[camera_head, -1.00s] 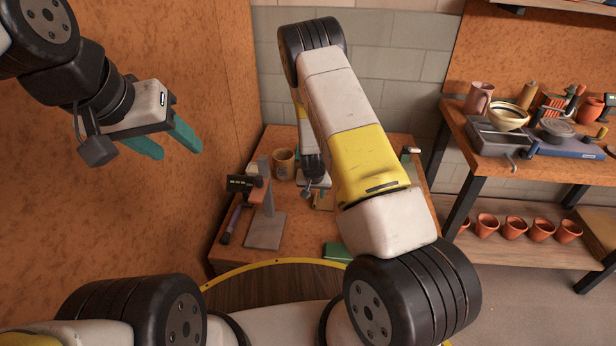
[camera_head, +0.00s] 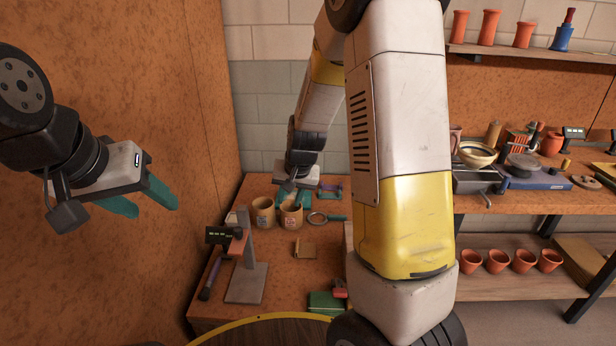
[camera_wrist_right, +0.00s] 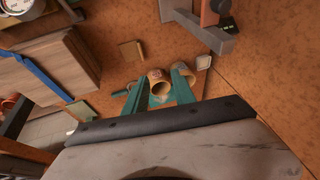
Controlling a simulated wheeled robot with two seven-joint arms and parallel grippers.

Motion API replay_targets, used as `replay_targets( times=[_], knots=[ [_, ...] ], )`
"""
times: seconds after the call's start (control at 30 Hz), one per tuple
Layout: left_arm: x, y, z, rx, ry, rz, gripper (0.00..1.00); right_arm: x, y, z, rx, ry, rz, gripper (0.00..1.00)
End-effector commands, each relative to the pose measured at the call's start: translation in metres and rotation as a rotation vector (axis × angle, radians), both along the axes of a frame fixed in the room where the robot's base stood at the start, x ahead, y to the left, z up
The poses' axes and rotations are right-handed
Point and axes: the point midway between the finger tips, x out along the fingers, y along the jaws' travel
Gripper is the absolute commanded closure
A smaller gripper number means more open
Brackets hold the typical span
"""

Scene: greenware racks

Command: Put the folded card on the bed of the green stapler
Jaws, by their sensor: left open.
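The folded card (camera_head: 305,249) is a small tan piece lying on the table, in front of the mugs. It also shows in the right wrist view (camera_wrist_right: 131,52). My right gripper (camera_head: 291,197) is over the back of the table by the two mugs, apart from the card. In the wrist view its teal fingers (camera_wrist_right: 160,88) are spread and empty. My left gripper (camera_head: 148,200) is open and empty in the air at left.
Two tan mugs (camera_head: 264,213) (camera_head: 291,216) and a magnifier (camera_head: 318,217) stand or lie near the right gripper. A grey stand (camera_head: 247,280) is at the table's left. Shelves with pots are at right.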

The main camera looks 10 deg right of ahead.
Motion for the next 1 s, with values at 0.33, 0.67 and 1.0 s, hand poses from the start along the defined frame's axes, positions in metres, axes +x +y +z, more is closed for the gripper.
replay_targets(
  times=[0.33, 0.67, 1.0],
  knots=[
    [0.0, 0.0, 0.0, 0.0, 0.0, 0.0, 0.49, -0.111, -0.006, 0.146, 0.07, -0.102, 0.153, 0.69],
    [0.0, 0.0, 0.0, 0.0, 0.0, 0.0, 0.49, -0.221, -0.02, 0.198, -0.019, -0.184, 0.261, 0.69],
    [0.0, 0.0, 0.0, 0.0, 0.0, 0.0, 0.49, -0.215, -0.011, 0.198, -0.007, -0.185, 0.288, 0.64]
  ],
)
